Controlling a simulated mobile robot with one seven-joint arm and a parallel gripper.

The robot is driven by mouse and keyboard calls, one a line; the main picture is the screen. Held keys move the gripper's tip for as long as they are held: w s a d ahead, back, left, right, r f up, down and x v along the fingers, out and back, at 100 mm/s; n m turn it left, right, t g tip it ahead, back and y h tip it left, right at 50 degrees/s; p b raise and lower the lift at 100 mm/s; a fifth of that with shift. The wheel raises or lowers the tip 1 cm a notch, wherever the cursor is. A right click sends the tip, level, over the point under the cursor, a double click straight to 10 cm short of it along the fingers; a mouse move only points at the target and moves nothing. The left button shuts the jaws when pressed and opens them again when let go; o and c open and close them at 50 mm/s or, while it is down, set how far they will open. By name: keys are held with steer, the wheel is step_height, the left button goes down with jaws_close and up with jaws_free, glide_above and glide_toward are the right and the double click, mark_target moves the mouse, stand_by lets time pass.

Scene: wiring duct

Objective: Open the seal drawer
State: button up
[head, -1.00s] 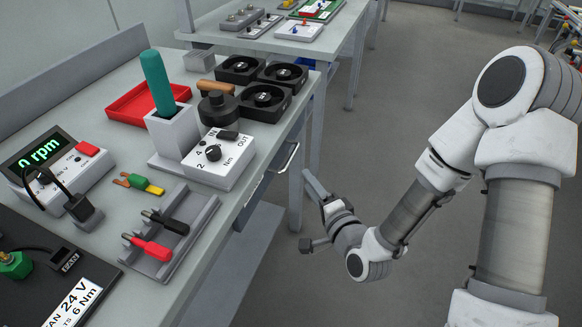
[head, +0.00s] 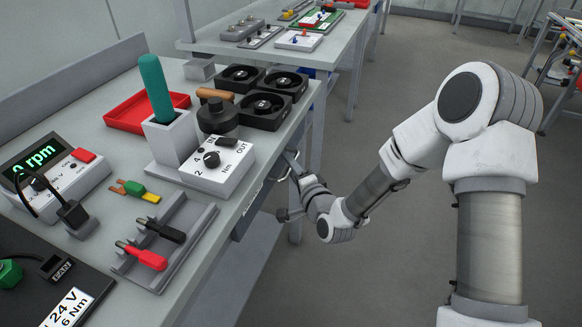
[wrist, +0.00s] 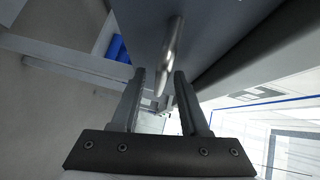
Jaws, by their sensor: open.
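The seal drawer (head: 250,208) is a grey front under the bench top's right edge, and it looks shut. Its metal handle (head: 284,168) shows beside my gripper (head: 289,160), which partly covers it. In the wrist view, the handle (wrist: 171,52) is a pale bar on the dark drawer front (wrist: 225,25). My gripper (wrist: 160,74) is open. In that view its two fingers point at the drawer front, with the handle's near end between the fingertips. I cannot tell whether either finger touches it.
A second bench (head: 345,45) is behind.

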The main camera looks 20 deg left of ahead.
jaws_close()
stand_by(1.3)
